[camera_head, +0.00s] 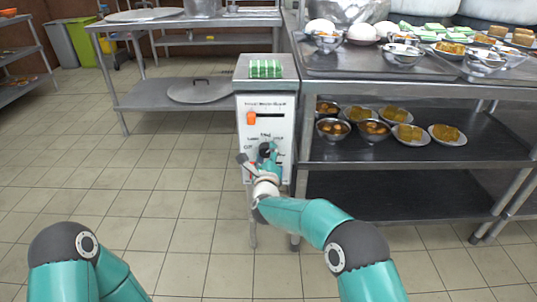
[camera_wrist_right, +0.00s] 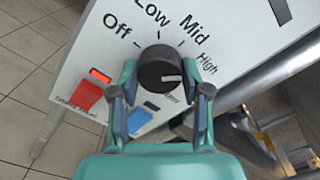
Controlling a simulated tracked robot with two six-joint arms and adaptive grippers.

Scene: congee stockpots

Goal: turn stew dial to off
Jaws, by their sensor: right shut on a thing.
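The control panel (camera_head: 268,108) is a white front with a black slot and an orange lever, below a small metal top. In the right wrist view, the round black stew dial (camera_wrist_right: 158,62) sits on the panel (camera_wrist_right: 100,50) among the labels Off, Low, Mid and High. A white mark on the dial faces the right side, just below the High label. My right gripper (camera_wrist_right: 159,78) is shut on the dial, one finger on each side. In the head view the right gripper (camera_head: 262,160) hides most of the dial. My left gripper is not in view.
A red switch (camera_wrist_right: 88,95) sits on the panel left of the dial. A metal rack (camera_head: 400,190) with bowls and plates stands right of the panel. A steel table (camera_head: 190,22) with a large lid (camera_head: 200,90) on its lower shelf stands at the left. Tiled floor in front is clear.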

